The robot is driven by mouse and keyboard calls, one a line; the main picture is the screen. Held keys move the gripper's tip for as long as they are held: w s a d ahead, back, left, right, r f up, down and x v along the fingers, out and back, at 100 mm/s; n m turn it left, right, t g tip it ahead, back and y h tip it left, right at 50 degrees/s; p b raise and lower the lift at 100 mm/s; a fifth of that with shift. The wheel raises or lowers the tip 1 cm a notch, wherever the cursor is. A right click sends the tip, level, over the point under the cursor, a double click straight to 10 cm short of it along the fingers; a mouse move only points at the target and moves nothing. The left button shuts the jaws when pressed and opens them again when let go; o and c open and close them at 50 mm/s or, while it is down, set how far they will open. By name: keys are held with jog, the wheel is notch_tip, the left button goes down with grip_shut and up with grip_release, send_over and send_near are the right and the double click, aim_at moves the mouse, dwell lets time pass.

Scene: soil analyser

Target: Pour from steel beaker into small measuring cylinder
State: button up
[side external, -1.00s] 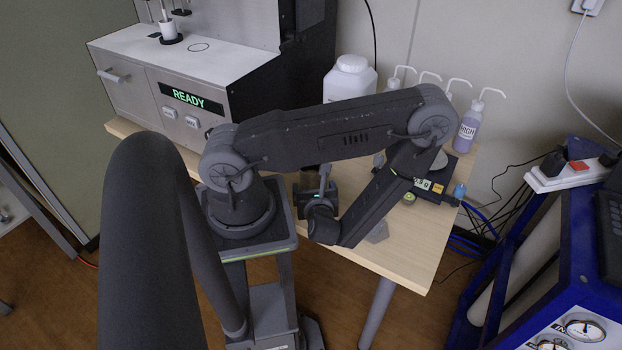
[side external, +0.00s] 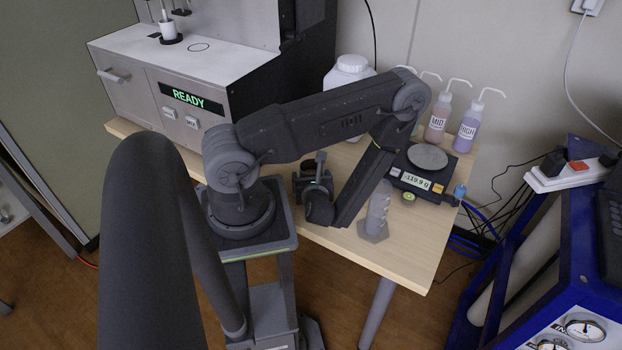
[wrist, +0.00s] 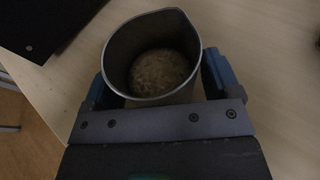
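The steel beaker (wrist: 152,32) is in the wrist view with its open mouth towards the camera and grainy brown contents at the bottom. My gripper (wrist: 160,88) is shut on it, one blue-grey finger on each side. In the side external view the beaker is hidden behind my arm, and only part of the gripper region shows. A translucent grey measuring cylinder (side external: 377,213) with a broad foot stands upright near the table's front edge, right of my forearm. The two are apart.
A balance (side external: 418,182) reading about -119.9 g with an empty round pan stands behind the cylinder. Wash bottles (side external: 467,130) and a white jug (side external: 350,72) line the back. The analyser (side external: 185,85) showing READY is at left. The table's right front is clear.

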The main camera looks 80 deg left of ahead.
aim_at(312, 164)
jog(key=c, duration=0.8)
jog(key=shift+r, duration=1.5)
jog(key=shift+w+d+r, duration=0.15)
jog(key=shift+w+r, duration=0.05)
jog(key=shift+r, duration=0.05)
jog(key=shift+m+g+h, duration=0.4)
jog(key=shift+m+h, duration=0.1)
jog(key=shift+h, duration=0.4)
jog(key=shift+w+d+r, duration=1.45)
jog(key=shift+d+r, duration=1.05)
jog(key=shift+d, duration=0.95)
jog(key=shift+w+d+r, duration=1.45)
jog(key=shift+d+r, duration=1.05)
jog(key=shift+d, duration=0.95)
jog(key=shift+w+d+r, duration=1.45)
jog(key=shift+d+r, duration=1.05)
jog(key=shift+d, duration=0.95)
